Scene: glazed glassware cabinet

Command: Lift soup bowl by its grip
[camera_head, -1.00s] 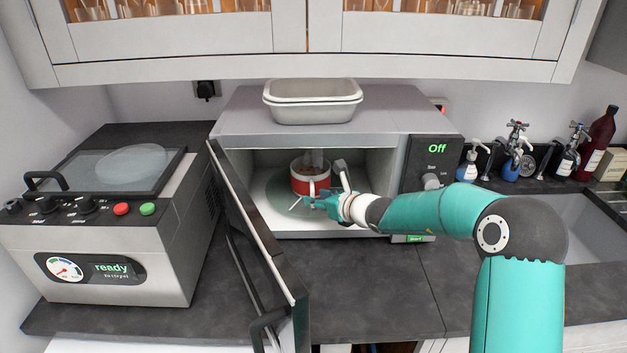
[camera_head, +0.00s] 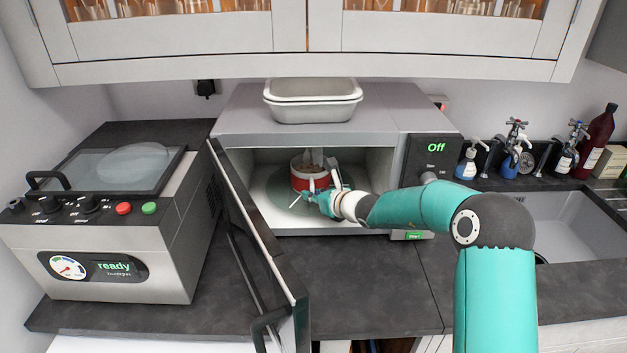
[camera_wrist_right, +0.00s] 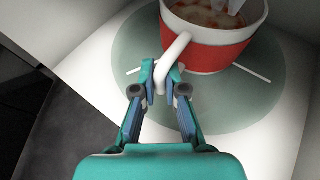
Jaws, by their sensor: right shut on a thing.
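The soup bowl (camera_head: 310,181) is a red and white cup-shaped bowl inside the open microwave, over the round glass turntable (camera_head: 275,203). In the right wrist view the bowl (camera_wrist_right: 222,54) holds reddish-brown soup, with a pale object dipping in at its far side. Its white grip (camera_wrist_right: 172,57) points toward my right gripper (camera_wrist_right: 161,84). The gripper's fingers are closed on the lower end of this grip. In the head view my right gripper (camera_head: 322,200) reaches in from the right, in front of the bowl. I cannot tell whether the bowl touches the turntable. My left gripper is not in view.
The microwave door (camera_head: 262,240) stands open on the left side of the opening. The control panel (camera_head: 432,160) reads "Off" at the right. White trays (camera_head: 313,112) sit on top. A steel appliance (camera_head: 110,240) stands left, a sink (camera_head: 575,225) right. The counter in front is clear.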

